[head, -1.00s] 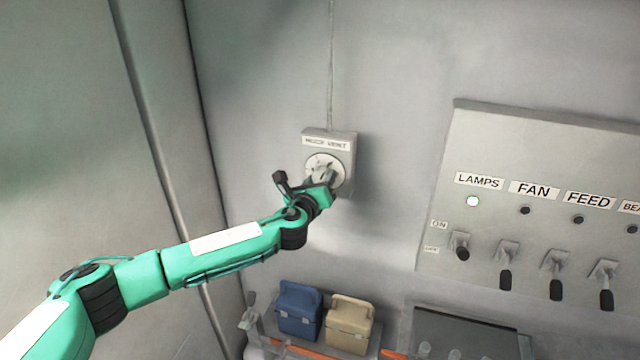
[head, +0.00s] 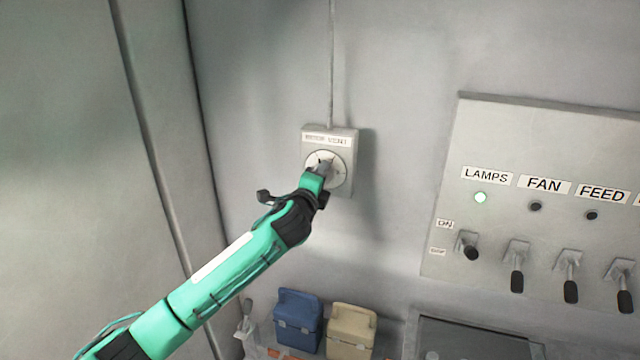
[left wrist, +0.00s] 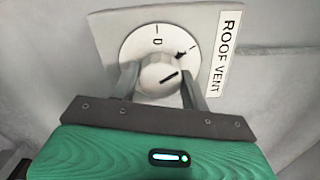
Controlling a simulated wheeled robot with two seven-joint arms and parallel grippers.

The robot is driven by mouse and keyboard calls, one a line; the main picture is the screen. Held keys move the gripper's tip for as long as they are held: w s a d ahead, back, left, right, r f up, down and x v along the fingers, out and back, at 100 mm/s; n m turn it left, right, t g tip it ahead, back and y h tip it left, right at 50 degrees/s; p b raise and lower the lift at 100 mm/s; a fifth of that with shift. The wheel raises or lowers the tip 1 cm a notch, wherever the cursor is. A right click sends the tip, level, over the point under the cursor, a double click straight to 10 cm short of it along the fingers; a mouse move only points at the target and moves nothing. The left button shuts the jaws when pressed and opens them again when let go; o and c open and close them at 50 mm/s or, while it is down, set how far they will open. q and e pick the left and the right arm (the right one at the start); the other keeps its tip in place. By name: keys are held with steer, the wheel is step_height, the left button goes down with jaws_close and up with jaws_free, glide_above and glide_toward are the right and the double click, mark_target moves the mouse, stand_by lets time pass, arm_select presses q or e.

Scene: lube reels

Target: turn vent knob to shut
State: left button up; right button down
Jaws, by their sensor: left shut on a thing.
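The vent knob (left wrist: 160,76) is a pale round knob on a white dial inside a grey wall box (head: 344,185). In the left wrist view a label beside it reads ROOF VENT (left wrist: 228,55). A dark line on the knob points toward the right of the dial, near a small dark symbol. My left gripper (left wrist: 160,85) is shut on the knob, one finger on each side; in the head view it covers the knob's lower part (head: 322,168). My right gripper is in neither view.
A blue case (head: 298,320) and a beige case (head: 351,330) stand below. A conduit (head: 331,60) runs up from the box.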

arm_select(q)
steer(key=n+b, duration=0.3)
steer(key=n, duration=0.8)
steer(key=shift+f+n, duration=0.15)
steer(key=shift+n, duration=0.15)
stand_by(0.4)
steer(key=o, duration=1)
steer(key=shift+s, duration=0.1)
steer(key=b+v, duration=0.5)
steer(key=v, duration=0.8)
steer(key=shift+s+a, duration=0.15)
steer(key=shift+s, duration=0.15)
